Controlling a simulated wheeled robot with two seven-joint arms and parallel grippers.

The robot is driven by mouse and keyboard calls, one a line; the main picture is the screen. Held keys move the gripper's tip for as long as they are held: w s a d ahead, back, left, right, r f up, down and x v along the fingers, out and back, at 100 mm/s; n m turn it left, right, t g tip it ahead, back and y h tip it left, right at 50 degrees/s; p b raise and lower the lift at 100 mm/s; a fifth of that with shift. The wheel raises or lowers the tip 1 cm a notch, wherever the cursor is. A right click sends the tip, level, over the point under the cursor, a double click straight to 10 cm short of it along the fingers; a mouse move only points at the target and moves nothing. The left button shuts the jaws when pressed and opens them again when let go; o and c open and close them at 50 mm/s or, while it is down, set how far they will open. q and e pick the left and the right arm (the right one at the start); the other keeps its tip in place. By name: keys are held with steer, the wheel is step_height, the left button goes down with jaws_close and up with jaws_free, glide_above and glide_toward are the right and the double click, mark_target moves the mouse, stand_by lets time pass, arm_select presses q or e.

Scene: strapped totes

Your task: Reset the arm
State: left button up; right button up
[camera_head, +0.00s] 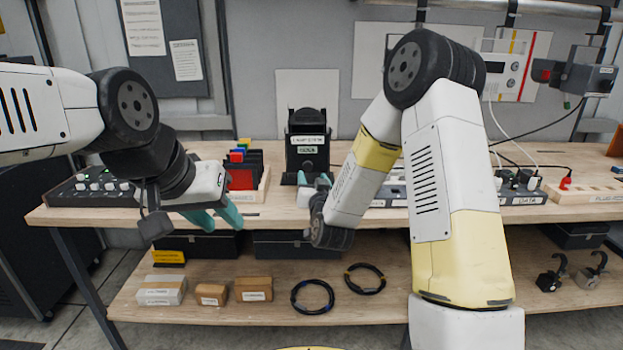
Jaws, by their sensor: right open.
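My left arm comes in from the left, and its gripper (221,218) with teal fingers hangs over the front edge of the workbench (275,217). Nothing shows in its fingers, but the gap between them is hard to judge. My right arm rises at the right and bends down toward the middle of the bench. Its gripper (317,180) is open, with the teal fingers partly hidden behind my own wrist. It is in front of the black labelled device (308,140); I cannot tell whether they touch.
A rack with coloured cards (241,178) and a knob panel (97,186) stand on the left of the bench. Power strips and cables (520,182) lie at the right. The lower shelf (210,318) holds boxes (253,289), cable coils (313,297) and dark bins.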

steer(key=s+d+r+n+g, duration=0.2)
steer(key=s+d+r+g, duration=0.3)
steer(key=s+r, duration=0.35)
steer(key=s+d+r+g, duration=0.1)
steer(key=s+d+g, duration=0.2)
steer(key=s, duration=0.9)
steer(key=s+d+g, duration=0.3)
steer(key=s+d, duration=0.1)
steer(key=s, duration=0.9)
steer(key=shift+s+d+r+m+g, duration=0.3)
steer(key=shift+d+r+m, duration=0.05)
steer(key=shift+d+m, duration=0.05)
